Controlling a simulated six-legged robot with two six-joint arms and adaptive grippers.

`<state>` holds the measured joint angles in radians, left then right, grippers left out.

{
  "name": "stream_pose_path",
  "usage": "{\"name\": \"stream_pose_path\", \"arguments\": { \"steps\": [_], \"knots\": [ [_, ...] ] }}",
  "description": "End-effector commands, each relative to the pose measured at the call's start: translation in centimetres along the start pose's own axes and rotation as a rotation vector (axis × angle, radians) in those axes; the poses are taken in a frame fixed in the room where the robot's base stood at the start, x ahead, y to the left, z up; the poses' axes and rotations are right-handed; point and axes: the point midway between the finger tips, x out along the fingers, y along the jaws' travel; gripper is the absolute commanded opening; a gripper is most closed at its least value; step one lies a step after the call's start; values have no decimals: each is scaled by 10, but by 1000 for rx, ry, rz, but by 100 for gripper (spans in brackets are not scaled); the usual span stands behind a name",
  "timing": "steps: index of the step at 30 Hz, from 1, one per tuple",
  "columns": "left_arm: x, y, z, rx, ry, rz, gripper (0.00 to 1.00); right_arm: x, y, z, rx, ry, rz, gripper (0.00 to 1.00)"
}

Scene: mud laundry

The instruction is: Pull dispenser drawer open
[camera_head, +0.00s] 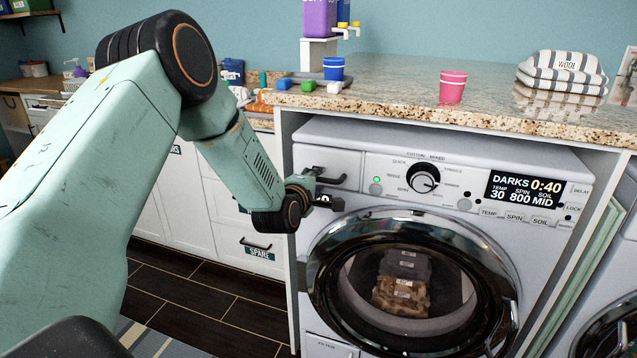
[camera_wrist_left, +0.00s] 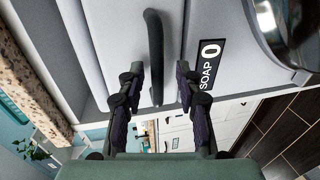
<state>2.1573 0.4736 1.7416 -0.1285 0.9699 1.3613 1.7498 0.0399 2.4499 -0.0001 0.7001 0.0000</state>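The dispenser drawer (camera_head: 327,160) is at the upper left of the white washing machine's front, with a black bar handle (camera_head: 330,180). It looks shut in the head view. My left gripper (camera_head: 319,188) is at the handle. In the left wrist view its two fingers (camera_wrist_left: 159,88) are apart, one on each side of the handle, with gaps showing. My right gripper is not in view.
The washer's round door (camera_head: 410,225) is shut below the drawer, with dark and brown bundles behind its glass. A granite counter (camera_head: 400,85) overhangs above, holding a blue cup (camera_head: 333,68), a pink cup (camera_head: 452,87) and folded striped cloth (camera_head: 562,72).

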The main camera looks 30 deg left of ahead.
Motion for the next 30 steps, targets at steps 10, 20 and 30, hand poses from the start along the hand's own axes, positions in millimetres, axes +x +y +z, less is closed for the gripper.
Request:
{"name": "stream_pose_path", "arguments": {
  "steps": [10, 20, 30],
  "knots": [
    [13, 1, 0, 1, -2, 0, 35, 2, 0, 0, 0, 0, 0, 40],
    [13, 1, 0, 1, -1, 0, 19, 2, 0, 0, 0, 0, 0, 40],
    [13, 1, 0, 1, -1, 1, 0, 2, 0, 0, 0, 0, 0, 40]
  ]
}}
